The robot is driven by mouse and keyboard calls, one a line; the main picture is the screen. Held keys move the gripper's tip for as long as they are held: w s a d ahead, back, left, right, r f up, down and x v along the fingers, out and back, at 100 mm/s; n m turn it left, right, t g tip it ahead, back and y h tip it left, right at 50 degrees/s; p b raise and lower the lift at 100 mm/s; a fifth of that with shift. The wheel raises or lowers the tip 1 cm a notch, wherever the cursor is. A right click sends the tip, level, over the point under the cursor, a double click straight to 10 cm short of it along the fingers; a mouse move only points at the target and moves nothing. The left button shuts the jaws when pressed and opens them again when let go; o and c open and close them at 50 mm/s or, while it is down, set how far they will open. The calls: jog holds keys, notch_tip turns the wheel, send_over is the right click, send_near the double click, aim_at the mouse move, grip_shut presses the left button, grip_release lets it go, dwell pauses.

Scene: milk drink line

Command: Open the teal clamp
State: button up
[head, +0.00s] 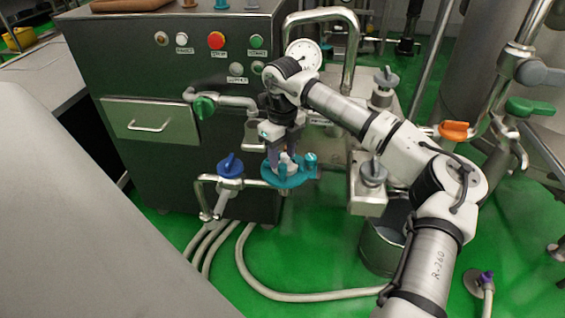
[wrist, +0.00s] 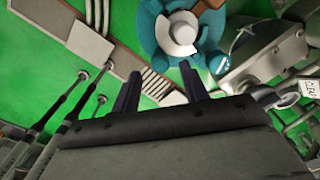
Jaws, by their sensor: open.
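The teal clamp (head: 287,176) is a ring around a pale pipe end, low at the front right of the dark cabinet. It has a teal knob (head: 311,159) on its right side. In the wrist view the clamp (wrist: 157,46) lies at the top centre, with a grey-white round part in its middle and a brown piece at its upper right. My gripper (head: 280,158) points down just above the clamp in the head view. In the wrist view my gripper (wrist: 159,82) has its two dark fingers apart, with nothing between them, below the ring. Whether a finger touches the clamp cannot be told.
A pressure gauge (head: 303,55) and a steel pipe loop are behind my arm. A steel bucket (head: 380,245) and pale hoses (head: 248,270) are on the green floor.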

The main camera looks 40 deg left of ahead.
aim_at(282, 165)
jog(key=shift+f, duration=1.75)
grip_shut()
